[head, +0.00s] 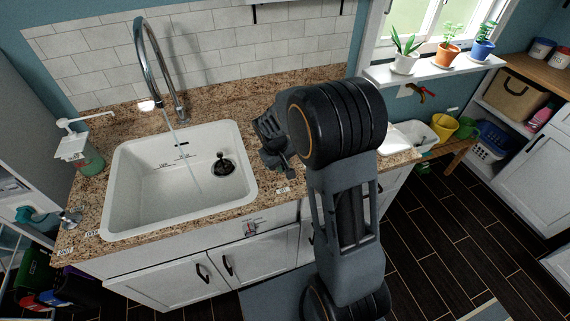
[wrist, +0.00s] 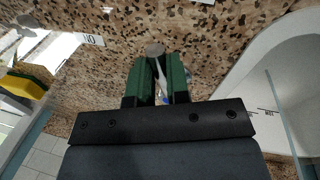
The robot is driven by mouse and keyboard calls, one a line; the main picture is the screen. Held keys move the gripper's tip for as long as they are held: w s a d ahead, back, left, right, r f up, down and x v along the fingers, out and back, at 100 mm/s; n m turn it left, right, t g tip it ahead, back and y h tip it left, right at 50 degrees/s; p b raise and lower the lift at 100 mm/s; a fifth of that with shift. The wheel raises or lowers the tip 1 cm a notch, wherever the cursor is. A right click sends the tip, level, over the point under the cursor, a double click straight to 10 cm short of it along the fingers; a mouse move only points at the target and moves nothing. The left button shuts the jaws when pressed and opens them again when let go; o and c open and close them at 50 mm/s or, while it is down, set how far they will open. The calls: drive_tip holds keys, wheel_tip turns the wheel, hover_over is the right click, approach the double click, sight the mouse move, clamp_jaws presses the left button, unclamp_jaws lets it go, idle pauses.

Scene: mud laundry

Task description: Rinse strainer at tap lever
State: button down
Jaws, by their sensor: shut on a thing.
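The tap (head: 150,55) is a tall chrome gooseneck behind the white sink (head: 150,185). A thin stream of water (head: 184,150) falls from it into the basin. A dark round fitting with an upright knob (head: 221,163) sits at the drain; I cannot tell whether it is the strainer. My gripper (head: 272,140) is over the counter right of the sink. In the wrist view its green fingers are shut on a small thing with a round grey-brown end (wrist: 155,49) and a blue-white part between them. I cannot tell what it is. The tap lever is not clearly seen.
The granite counter (head: 225,97) surrounds the sink. A soap pump bottle (head: 78,155) stands at its left. Potted plants (head: 448,55) line the windowsill. My arm hides part of the right counter.

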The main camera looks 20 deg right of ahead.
drive_tip(key=c, duration=1.1)
unclamp_jaws()
wheel_tip(320, 180, up, 14)
drive_tip(key=a+b, duration=0.1)
drive_tip(key=a, duration=0.1)
drive_tip(key=shift+s+a+f, duration=0.25)
drive_tip(key=shift+s+a, duration=0.05)
drive_tip(key=shift+a, duration=0.05)
